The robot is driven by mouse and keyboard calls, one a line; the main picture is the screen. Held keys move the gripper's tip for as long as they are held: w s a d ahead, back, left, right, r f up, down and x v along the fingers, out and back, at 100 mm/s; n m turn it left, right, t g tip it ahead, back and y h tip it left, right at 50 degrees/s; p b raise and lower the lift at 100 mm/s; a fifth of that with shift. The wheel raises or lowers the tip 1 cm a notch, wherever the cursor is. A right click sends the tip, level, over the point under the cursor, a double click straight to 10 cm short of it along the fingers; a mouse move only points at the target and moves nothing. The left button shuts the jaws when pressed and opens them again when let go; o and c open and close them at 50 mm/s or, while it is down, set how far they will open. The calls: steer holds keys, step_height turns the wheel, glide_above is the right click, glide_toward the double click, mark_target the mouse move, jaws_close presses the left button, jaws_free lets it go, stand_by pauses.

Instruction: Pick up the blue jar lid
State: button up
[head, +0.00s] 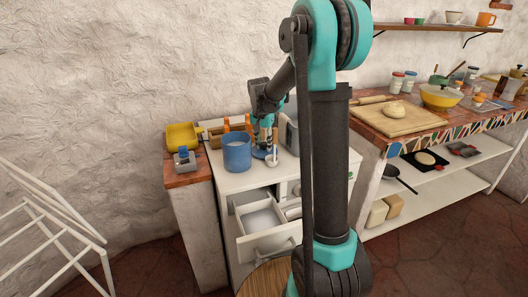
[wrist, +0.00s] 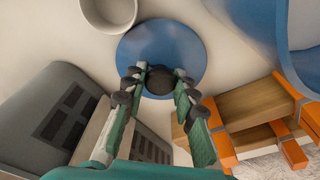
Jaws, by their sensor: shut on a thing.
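The blue jar lid (wrist: 160,42) is a flat round disc with a dark knob (wrist: 159,80), seen in the wrist view. It also shows small in the head view (head: 259,154), partly hidden by my gripper. My gripper (wrist: 161,77) is shut on the lid's knob, with one finger on each side of it. The lid is at or just above the white counter top; I cannot tell whether it touches. The blue jar (head: 237,155) stands just left of the lid in the head view, and its side shows at the right of the wrist view (wrist: 281,50).
A white cup (wrist: 108,14) is close to the lid. A grey appliance (wrist: 42,108) and a wooden item with orange parts (wrist: 250,103) flank my gripper. A yellow bin (head: 182,137) stands at the left. A drawer (head: 262,247) below is open. My arm hides part of the counter.

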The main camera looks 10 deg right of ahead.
jaws_close()
steer(key=shift+r, duration=0.1)
